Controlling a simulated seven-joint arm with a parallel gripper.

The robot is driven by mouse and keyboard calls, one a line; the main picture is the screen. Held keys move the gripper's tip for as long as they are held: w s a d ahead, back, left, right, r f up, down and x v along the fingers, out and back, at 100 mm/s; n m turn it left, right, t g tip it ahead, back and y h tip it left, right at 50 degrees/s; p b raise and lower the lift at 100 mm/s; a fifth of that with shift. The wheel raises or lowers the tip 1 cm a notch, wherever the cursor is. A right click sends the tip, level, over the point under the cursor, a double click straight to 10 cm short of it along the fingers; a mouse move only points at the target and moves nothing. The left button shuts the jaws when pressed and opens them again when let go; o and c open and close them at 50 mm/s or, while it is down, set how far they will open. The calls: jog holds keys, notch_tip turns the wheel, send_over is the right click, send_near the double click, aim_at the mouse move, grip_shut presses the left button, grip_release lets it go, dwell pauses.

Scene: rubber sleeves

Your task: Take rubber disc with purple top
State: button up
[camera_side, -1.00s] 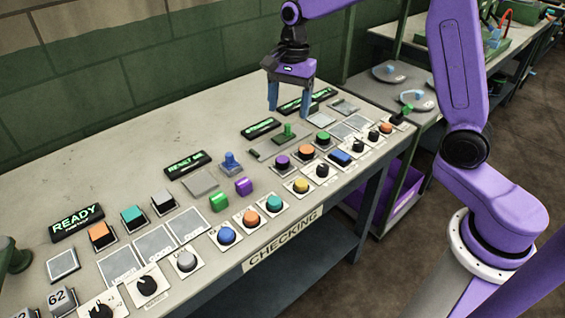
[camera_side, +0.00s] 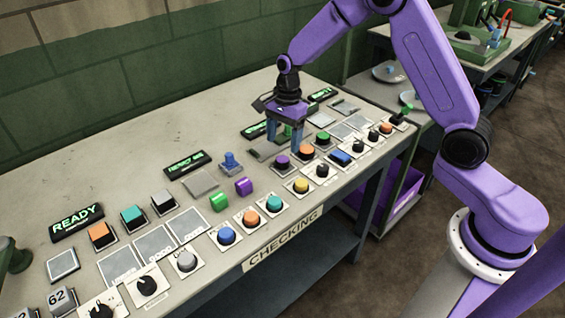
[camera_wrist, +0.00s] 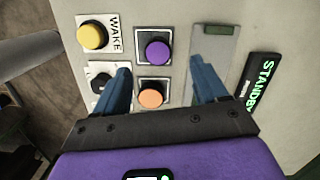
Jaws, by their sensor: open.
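The rubber disc with the purple top (camera_side: 282,162) is a small round purple cap on a dark base. It sits on a square pad on the bench. It also shows in the wrist view (camera_wrist: 157,52). My gripper (camera_side: 284,140) is above the bench close to this disc, fingers pointing down. In the wrist view my gripper (camera_wrist: 164,72) is open, with its blue fingers spread apart and empty. The purple disc appears between and just beyond the fingertips there. The exact height of the fingers above the bench is hard to tell.
An orange-topped disc (camera_wrist: 151,97) sits beside the purple one, between the fingers in the wrist view. A yellow-topped disc (camera_wrist: 92,36), a black knob (camera_wrist: 99,80) and a green-marked plate (camera_wrist: 212,45) are close by. A STANDBY sign (camera_wrist: 258,88) stands at the right.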

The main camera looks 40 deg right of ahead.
aim_at(283, 159)
jog(key=shift+s+a+f, duration=0.1)
jog(key=shift+a+f, duration=0.05)
jog(key=shift+f, duration=1.4)
jog(key=shift+s+a+f, duration=0.1)
jog(key=shift+a+f, duration=0.05)
jog(key=shift+f, duration=1.4)
jog(key=c, duration=1.1)
